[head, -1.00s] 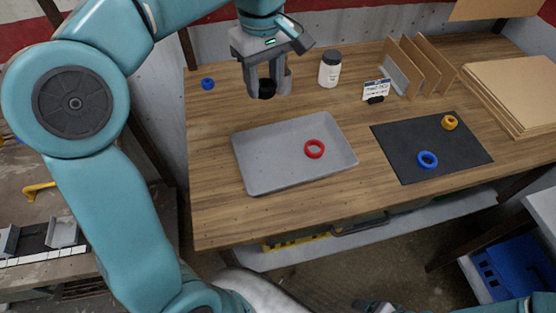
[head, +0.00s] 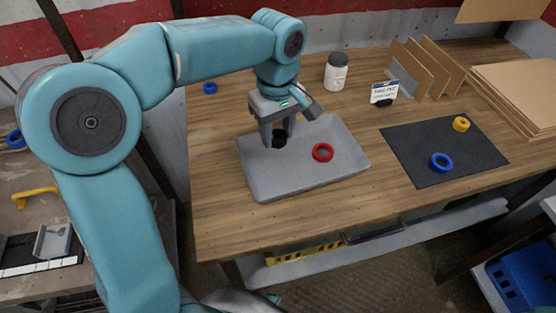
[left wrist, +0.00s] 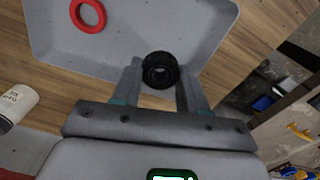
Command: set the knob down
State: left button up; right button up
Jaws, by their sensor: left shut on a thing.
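My left gripper (head: 278,138) is over the left part of the grey tray (head: 262,187). It is shut on a black knob (head: 279,141), a small round piece with a hole in its middle. In the left wrist view the knob (left wrist: 160,70) sits between the two fingertips, with the tray (left wrist: 195,25) behind it. I cannot tell whether the knob touches the tray floor. A red ring (head: 323,152) lies in the tray to the right of the knob; it also shows in the left wrist view (left wrist: 88,15). My right gripper is not clearly in view.
A black mat (head: 420,150) on the right holds a blue ring (head: 441,162) and a yellow ring (head: 461,124). A white jar (head: 336,73), a small label card (head: 383,92) and upright brown boards (head: 425,65) stand at the back. Another blue ring (head: 209,88) lies at back left.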

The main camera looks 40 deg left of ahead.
aim_at(276, 134)
pick_arm(q)
notch_tip(276, 134, down, 9)
jog(key=shift+a+r+b, duration=0.1)
jog(key=shift+b, duration=0.35)
jog(key=shift+s, duration=0.1)
jog(key=o, duration=1.1)
jog(key=shift+c, duration=0.2)
jog(key=shift+r, duration=0.15)
notch_tip(276, 134, up, 12)
jog(key=shift+f+p, duration=0.1)
jog(key=shift+p, duration=0.8)
